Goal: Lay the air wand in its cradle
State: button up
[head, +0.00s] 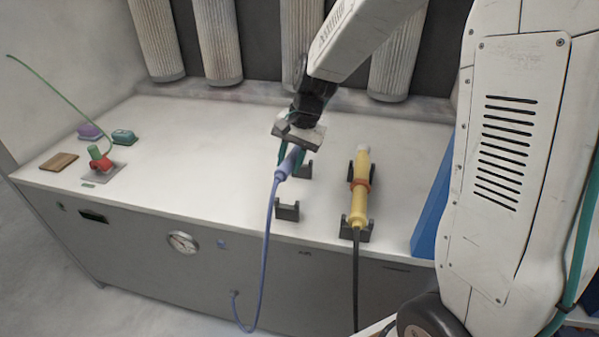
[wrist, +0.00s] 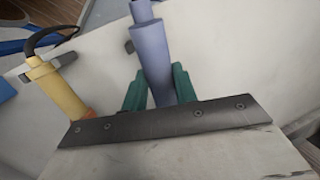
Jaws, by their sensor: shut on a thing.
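The blue-violet air wand (head: 284,170) is held in my gripper (head: 291,150), with its blue hose hanging over the bench's front edge. In the wrist view the wand (wrist: 151,52) stands between the two green fingers of my gripper (wrist: 160,88). Its cradle is two dark brackets, a front one (head: 287,211) and a rear one (head: 304,170) partly hidden behind the wand. The front bracket is empty. The wand appears above and slightly left of the brackets; its exact height is unclear.
A yellow wand (head: 359,205) with an orange collar lies in another bracket pair to the right. A blue panel (head: 433,210) stands at the bench's right end. Red fitting (head: 99,160), small blocks and a brown pad (head: 59,161) are left. The bench (head: 190,150) between is clear.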

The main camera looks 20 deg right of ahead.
jog(key=shift+w+d+n+h, duration=0.4)
jog(key=shift+w+d, duration=0.1)
jog(key=shift+w, duration=0.35)
jog(key=shift+r+t+h, duration=0.1)
jog(key=shift+t+h, duration=0.2)
jog(key=shift+d, duration=0.1)
notch_tip(320, 180, down, 10)
jog(key=shift+r, duration=0.2)
jog(key=shift+f, duration=0.15)
jog(key=o, duration=1.1)
